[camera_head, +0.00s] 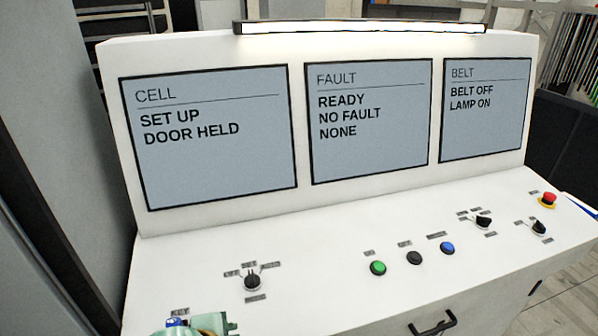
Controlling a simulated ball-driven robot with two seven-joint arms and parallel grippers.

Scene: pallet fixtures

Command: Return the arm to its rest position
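A pale green part with dark bits (208,324), which looks like the end of my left gripper, shows at the bottom edge on the left. It is at the console's front left, just below a small label, with a small blue piece (176,322) beside it. Most of it is cut off by the frame, so I cannot tell whether it is open, shut or touching anything. My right gripper is not in view.
The white console (330,230) fills the view. Its screens read SET UP, DOOR HELD; READY, NO FAULT; BELT OFF, LAMP ON. Its desk carries a black selector (252,282), a green button (378,268), a blue button (447,248), a red emergency button (548,200) and a front handle (433,325).

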